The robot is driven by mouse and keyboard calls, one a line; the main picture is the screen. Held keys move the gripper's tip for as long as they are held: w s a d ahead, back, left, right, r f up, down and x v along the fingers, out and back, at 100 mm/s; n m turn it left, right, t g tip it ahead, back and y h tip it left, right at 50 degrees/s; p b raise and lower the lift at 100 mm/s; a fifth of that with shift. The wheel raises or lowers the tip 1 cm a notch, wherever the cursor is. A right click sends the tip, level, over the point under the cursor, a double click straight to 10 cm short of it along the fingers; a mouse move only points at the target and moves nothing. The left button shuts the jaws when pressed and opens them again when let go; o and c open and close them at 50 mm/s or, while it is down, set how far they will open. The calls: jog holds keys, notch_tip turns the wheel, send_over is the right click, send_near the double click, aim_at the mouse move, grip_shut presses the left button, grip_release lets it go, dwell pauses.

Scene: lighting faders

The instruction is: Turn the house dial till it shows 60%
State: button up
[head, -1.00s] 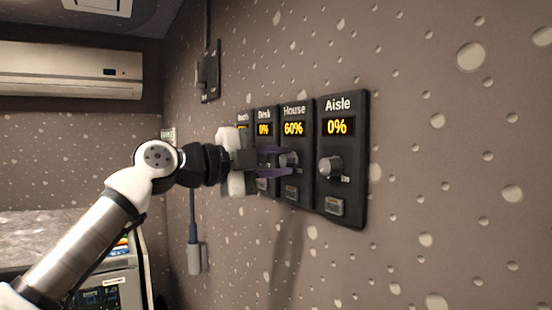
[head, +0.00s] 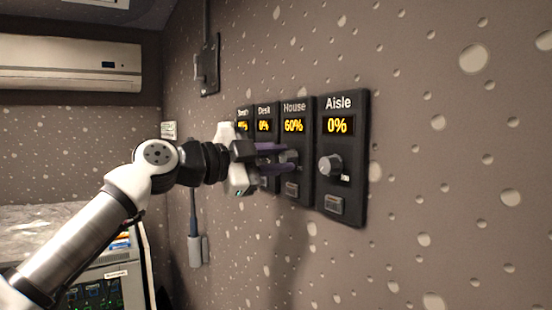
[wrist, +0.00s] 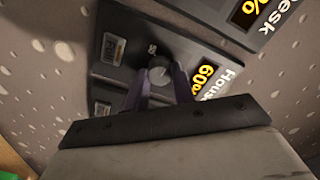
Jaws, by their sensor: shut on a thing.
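The House panel (head: 295,108) is a black plate on the wall, and its yellow display (head: 293,126) reads 60%. In the wrist view the House display (wrist: 204,80) also shows 60. The House dial (wrist: 160,70) is a round grey knob below the display. My gripper (head: 285,160) is shut on this dial, with one purple finger on each side of it. In the head view the fingers and gripper body partly hide the dial.
The Aisle panel (head: 342,195) is just right, its display at 0% and its knob (head: 330,166) uncovered. The Desk panel (head: 264,110) at 0% and a further panel are on the left, partly behind my gripper. A switch box (head: 209,66) is higher up the wall.

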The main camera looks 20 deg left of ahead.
jog(key=o, duration=1)
jog(key=shift+a, duration=0.1)
jog(key=b+v, duration=0.4)
jog(key=v, duration=0.9)
jog(key=shift+s+a, duration=0.2)
jog(key=shift+s, duration=0.1)
